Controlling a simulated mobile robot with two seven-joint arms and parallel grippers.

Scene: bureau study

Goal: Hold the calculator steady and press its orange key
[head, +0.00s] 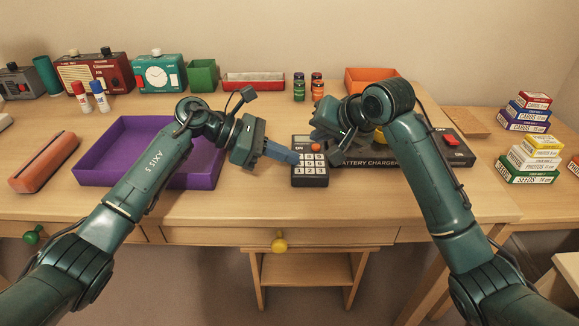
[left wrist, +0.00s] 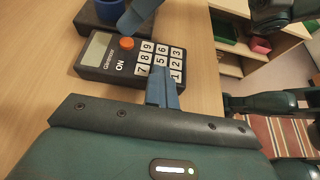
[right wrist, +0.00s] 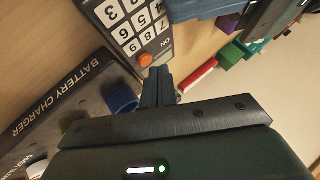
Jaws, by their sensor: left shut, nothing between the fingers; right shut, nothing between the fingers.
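The dark calculator (head: 310,176), with white number keys and a display, lies on the desk. Its round orange key (head: 315,147) shows near the display, also in the left wrist view (left wrist: 127,43) and right wrist view (right wrist: 145,59). My left gripper (head: 296,158) is shut and empty, its fingertips at the calculator's left side; I cannot tell whether they touch. My right gripper (right wrist: 160,72) is shut and empty, its tips close by the orange key, apparently just above it. In the left wrist view the right fingertips (left wrist: 128,24) hang beside the key. Contact is not clear.
A black battery charger (head: 370,162) stands right behind the calculator, partly hidden by my right arm; it has a blue round part (right wrist: 122,100). A purple tray (head: 110,183) lies to the left. Stacked small boxes (head: 535,160) stand at the right. The desk front before the calculator is clear.

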